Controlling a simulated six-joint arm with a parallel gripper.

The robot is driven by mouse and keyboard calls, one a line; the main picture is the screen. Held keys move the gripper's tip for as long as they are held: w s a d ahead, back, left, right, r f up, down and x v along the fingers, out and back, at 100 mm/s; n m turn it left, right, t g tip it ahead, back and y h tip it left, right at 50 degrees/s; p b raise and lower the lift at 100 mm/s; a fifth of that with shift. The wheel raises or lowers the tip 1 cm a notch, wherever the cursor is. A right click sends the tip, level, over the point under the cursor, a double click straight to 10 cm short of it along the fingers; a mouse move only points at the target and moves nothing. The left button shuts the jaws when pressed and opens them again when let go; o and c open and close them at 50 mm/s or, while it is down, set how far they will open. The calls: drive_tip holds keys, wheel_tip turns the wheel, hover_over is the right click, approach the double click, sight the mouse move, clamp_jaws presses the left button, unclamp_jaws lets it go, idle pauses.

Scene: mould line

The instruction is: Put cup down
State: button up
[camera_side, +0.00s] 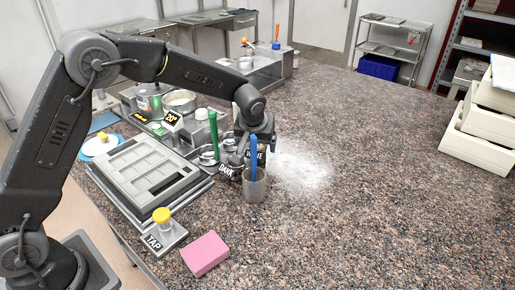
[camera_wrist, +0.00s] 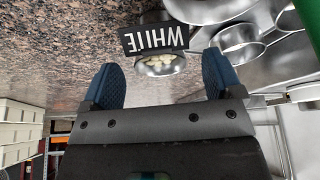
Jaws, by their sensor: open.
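A small metal cup (camera_wrist: 158,67) with pale pieces in it shows in the wrist view beside the black WHITE label (camera_wrist: 155,38). It stands at the gap between my fingertips, with space on both sides of it. My gripper (camera_wrist: 163,72) is open, its two blue fingers apart and not touching the cup. The WHITE label (camera_side: 258,156) is partly hidden there, and I cannot make out the cup.
The DARK label (camera_side: 228,171) and a green-handled tool (camera_side: 213,135) are close on the left. A grey mould (camera_side: 150,170), the TAP block (camera_side: 165,238) and a pink sponge (camera_side: 205,254) lie nearer.

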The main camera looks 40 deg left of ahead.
drive_tip(key=v, duration=0.9)
drive_tip(key=s+a+r+m, duration=0.25)
drive_tip(key=s+r, duration=0.55)
drive_tip(key=s, duration=0.6)
drive_tip(key=s+f+m+t+h, duration=0.1)
drive_tip(key=s+m+h, duration=0.1)
drive_tip(key=s, duration=1.5)
drive_tip(key=shift+a+f+m+t, duration=0.25)
drive_tip(key=shift+f+m+t, duration=0.05)
drive_tip(key=shift+m, duration=0.15)
